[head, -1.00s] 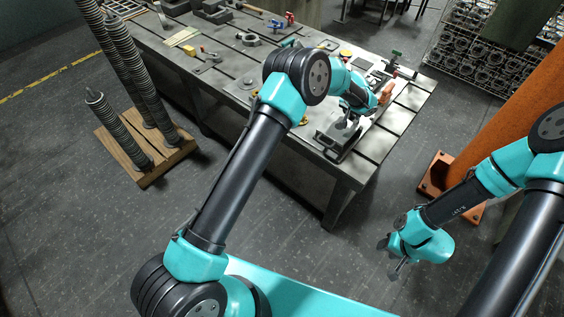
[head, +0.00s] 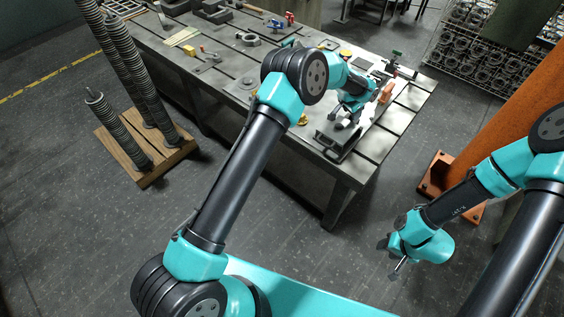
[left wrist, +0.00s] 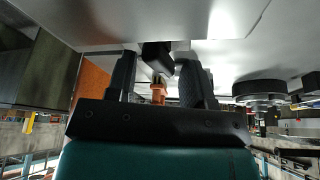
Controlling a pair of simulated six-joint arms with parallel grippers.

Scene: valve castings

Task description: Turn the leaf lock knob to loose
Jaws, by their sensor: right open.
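My left gripper (head: 347,123) is low over a grey metal fixture (head: 333,142) at the near right corner of the workbench. In the left wrist view its two dark fingers (left wrist: 158,82) stand apart, one on each side of a small black block (left wrist: 157,55). A small orange-brass part (left wrist: 157,92) shows below that block between the fingers. I cannot tell whether either is the leaf lock knob, or whether the fingers touch them. My right gripper (head: 393,262) is open and empty, over the floor away from the bench.
An orange block (head: 386,92) is just beyond my left gripper on the workbench (head: 225,87). A vise-like tool with a green part (head: 396,56) lies farther back. An orange column (head: 505,105) stands right of the bench. Tall springs (head: 125,55) stand on a wooden pallet (head: 150,167) at left.

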